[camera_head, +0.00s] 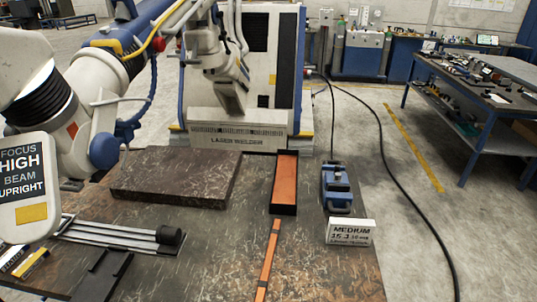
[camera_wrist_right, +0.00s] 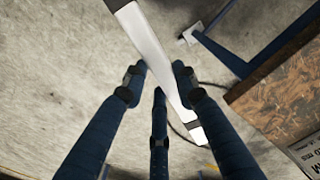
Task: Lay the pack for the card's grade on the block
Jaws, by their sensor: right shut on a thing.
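The grade card (camera_head: 350,232) reads MEDIUM with small figures below; it stands at the table's right front, and its corner shows in the wrist view (camera_wrist_right: 306,152). The broad dark mottled block (camera_head: 170,180) lies on the table's left half, its visible top bare. My right gripper (camera_wrist_right: 165,82), with several dark blue fingers, is shut on a pale flat bar (camera_wrist_right: 158,45) with a dark tip. It holds the bar over bare floor, beside the wooden table edge. Several slim grey bars (camera_head: 115,233) with a dark round end lie in front of the block. My left gripper is not seen.
A black tray with an orange inside (camera_head: 285,180), a long orange strip (camera_head: 268,258) and a blue device (camera_head: 337,188) are on the table. A white and blue jointed arm (camera_head: 115,65) leans over the left. A FOCUS HIGH sign (camera_head: 22,178) hangs at far left.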

